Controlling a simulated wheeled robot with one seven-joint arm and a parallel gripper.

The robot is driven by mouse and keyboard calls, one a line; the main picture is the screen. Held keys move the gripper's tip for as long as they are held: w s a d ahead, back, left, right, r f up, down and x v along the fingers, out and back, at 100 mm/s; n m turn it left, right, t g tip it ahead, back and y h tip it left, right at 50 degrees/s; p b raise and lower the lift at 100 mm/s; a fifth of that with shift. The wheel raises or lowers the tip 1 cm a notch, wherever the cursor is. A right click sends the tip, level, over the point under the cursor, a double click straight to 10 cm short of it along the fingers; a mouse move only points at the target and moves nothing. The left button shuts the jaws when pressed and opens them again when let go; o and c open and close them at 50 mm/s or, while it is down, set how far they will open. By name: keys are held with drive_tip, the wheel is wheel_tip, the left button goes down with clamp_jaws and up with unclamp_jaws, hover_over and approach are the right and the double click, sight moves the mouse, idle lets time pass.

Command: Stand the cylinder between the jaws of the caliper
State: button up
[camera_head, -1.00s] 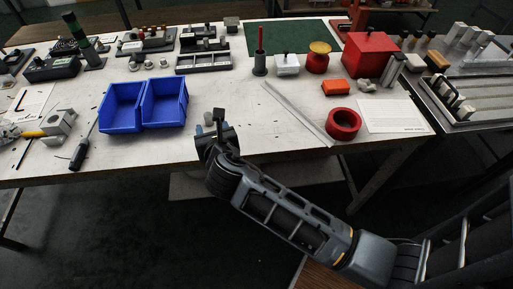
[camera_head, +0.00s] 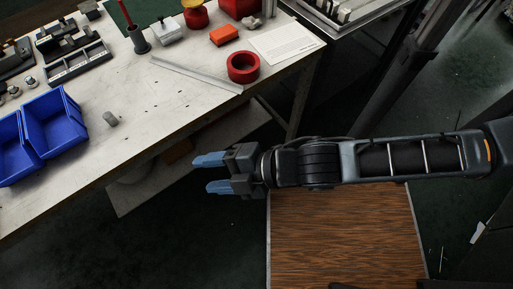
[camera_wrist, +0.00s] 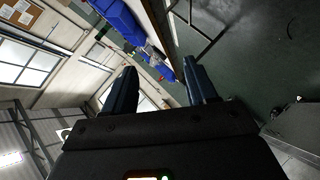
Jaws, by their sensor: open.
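A small grey cylinder (camera_head: 111,118) stands on the pale workbench (camera_head: 180,112), just right of the blue bins. My gripper (camera_head: 208,174) is open and empty in the head view, with its two blue fingers apart and pointing left. It is off the bench's front edge, well to the right of the cylinder. In the wrist view my gripper's fingers (camera_wrist: 162,85) are apart with nothing between them. No caliper can be made out clearly. A thin silver strip (camera_head: 195,74) lies on the bench, but I cannot tell whether it is a caliper.
Blue bins (camera_head: 52,122) stand left of the cylinder. A red ring (camera_head: 243,67), an orange block (camera_head: 223,36) and a white sheet (camera_head: 286,44) lie farther right. A black tray (camera_head: 80,66) is at the back left. Bench surface around the cylinder is largely clear.

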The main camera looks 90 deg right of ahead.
drive_tip(key=s+r+m+t+y, duration=0.1)
drive_tip(key=s+r+m, duration=0.8)
drive_tip(key=r+m, duration=0.2)
drive_tip(key=shift+a+t, duration=0.4)
drive_tip(key=shift+a, duration=0.05)
drive_tip(key=shift+w+r, duration=0.1)
